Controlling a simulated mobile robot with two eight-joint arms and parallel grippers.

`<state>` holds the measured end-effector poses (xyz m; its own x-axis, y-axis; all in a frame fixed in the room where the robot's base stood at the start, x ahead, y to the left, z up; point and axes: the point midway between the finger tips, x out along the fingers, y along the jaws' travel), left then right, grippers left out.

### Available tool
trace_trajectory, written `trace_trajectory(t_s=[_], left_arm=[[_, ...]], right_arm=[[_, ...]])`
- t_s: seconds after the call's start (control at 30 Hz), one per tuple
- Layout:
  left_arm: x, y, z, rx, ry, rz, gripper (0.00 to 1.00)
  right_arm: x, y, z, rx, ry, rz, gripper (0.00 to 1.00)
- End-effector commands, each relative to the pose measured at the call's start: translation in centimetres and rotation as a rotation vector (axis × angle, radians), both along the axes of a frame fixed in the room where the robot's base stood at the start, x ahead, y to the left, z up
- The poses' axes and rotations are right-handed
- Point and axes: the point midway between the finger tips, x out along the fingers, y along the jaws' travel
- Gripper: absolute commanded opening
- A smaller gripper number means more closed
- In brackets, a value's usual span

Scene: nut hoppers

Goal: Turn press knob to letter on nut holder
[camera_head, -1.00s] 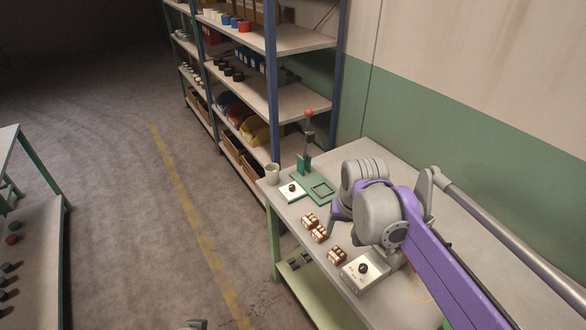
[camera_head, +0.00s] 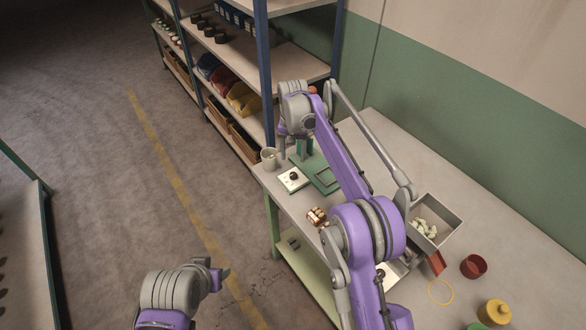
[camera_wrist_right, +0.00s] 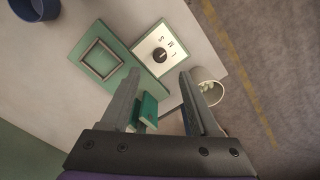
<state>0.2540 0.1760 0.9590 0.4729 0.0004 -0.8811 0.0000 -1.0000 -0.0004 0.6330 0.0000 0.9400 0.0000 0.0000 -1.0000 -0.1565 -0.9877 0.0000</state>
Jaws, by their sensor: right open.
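The press has a green base plate with a square frame (camera_head: 327,177), also in the right wrist view (camera_wrist_right: 100,57). Next to it, a white plate (camera_head: 299,182) carries a round black knob (camera_head: 293,176). In the right wrist view, the knob (camera_wrist_right: 159,54) has small dark letters beside it, too small to read surely. My right gripper (camera_head: 292,150) is open above the press, its fingertips (camera_wrist_right: 161,76) apart and short of the knob in the picture. One brown-and-white nut holder (camera_head: 317,217) lies on the table. My left gripper (camera_head: 219,276) is low, away from the table; its jaws are unclear.
A white mug (camera_head: 269,158) stands close beside the knob plate, near the right finger in the wrist view. A grey hopper (camera_head: 437,213) with pale pieces, a red cup (camera_head: 474,266) and a yellow container (camera_head: 494,312) stand at right. Shelves (camera_head: 290,72) rise behind.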

Motion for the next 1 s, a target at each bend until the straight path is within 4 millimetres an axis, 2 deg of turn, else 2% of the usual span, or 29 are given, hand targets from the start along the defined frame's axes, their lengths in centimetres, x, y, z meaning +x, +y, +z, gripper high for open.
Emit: trace_trajectory(t_s=[0.03, 0.2, 0.4, 0.6, 0.87, 1.0], left_arm=[[-0.1, 0.0, -0.3, 0.000, 0.002, 0.000, 0.50], [-0.2, 0.0, -0.5, 0.000, 0.004, 0.000, 0.50], [-0.2, 0.0, -0.6, 0.000, 0.005, 0.000, 0.50], [-0.2, 0.0, -0.6, 0.000, 0.005, 0.000, 0.50], [-0.2, 0.0, -0.6, 0.000, 0.005, 0.000, 0.50], [-0.2, 0.0, -0.6, 0.000, 0.005, 0.000, 0.50]], right_arm=[[-0.1, 0.0, -1.2, 0.000, 0.001, 0.000, 0.62], [0.0, 0.0, -4.5, 0.000, 0.000, 0.000, 0.62], [0.0, -0.1, -7.4, 0.000, -0.001, 0.000, 0.62], [0.0, -0.1, -8.6, 0.000, -0.001, 0.000, 0.62], [0.0, -0.1, -8.7, 0.000, -0.001, 0.000, 0.62], [0.0, -0.1, -8.7, 0.000, -0.001, 0.000, 0.37]])
